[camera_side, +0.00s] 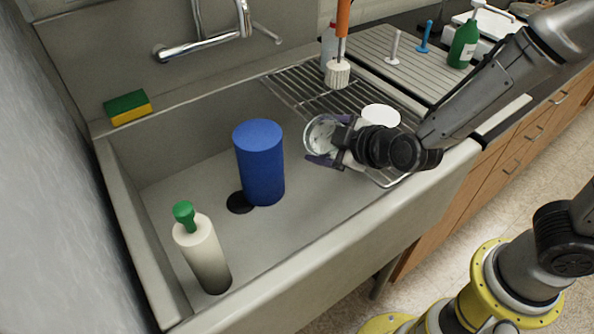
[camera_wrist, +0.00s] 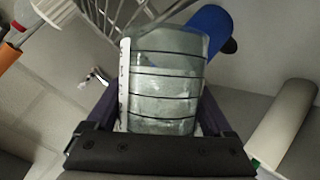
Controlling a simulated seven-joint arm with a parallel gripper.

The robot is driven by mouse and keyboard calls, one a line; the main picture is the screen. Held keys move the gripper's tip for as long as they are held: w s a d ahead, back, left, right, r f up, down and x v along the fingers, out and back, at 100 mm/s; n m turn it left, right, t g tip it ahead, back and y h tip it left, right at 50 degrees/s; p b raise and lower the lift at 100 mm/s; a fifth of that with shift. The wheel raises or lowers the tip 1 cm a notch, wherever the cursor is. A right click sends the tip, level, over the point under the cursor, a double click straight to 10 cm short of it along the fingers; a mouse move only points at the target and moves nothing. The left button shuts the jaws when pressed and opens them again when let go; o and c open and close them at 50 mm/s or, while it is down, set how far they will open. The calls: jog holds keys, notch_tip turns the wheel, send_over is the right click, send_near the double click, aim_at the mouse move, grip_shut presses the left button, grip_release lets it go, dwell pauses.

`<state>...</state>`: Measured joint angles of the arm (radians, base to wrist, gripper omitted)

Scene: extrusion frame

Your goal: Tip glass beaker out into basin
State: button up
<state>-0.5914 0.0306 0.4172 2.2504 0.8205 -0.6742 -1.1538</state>
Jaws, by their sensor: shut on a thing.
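The glass beaker (camera_wrist: 165,75) is clear with dark graduation lines and fills the middle of the wrist view. In the side view the beaker (camera_side: 321,135) is tilted, its open mouth facing left toward the basin. My gripper (camera_side: 335,145) is shut on the beaker, with one finger on each side of it; it also shows in the wrist view (camera_wrist: 158,125). The beaker is above the right part of the basin (camera_side: 165,185), near the front rim. I cannot tell for sure whether there is liquid in the beaker.
A blue cylinder (camera_side: 260,165) stands in the basin beside the dark drain (camera_side: 240,203). A white bottle with a green top (camera_side: 200,250) stands at the front left. A wire rack (camera_side: 300,88) and an orange-handled brush (camera_side: 339,70) are behind the gripper. A faucet (camera_side: 205,45) is at the back.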

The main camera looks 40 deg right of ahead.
jog(key=shift+a+f+n+h, duration=0.1)
jog(key=shift+n+h, duration=0.3)
jog(key=shift+r+n+h, duration=0.75)
jog(key=shift+n+h, duration=0.15)
jog(key=shift+h, duration=0.1)
jog(key=shift+f+n+h, duration=0.3)
jog(key=shift+n+h, duration=0.2)
jog(key=shift+a+r+n+t+h, duration=0.3)
jog(key=shift+a+r+n+h, duration=0.1)
jog(key=shift+a+n, duration=0.15)
dwell(0.4)
jog(key=shift+a+r+n+h, duration=0.2)
jog(key=shift+r+n+h, duration=0.25)
jog(key=shift+h, duration=0.15)
dwell(0.5)
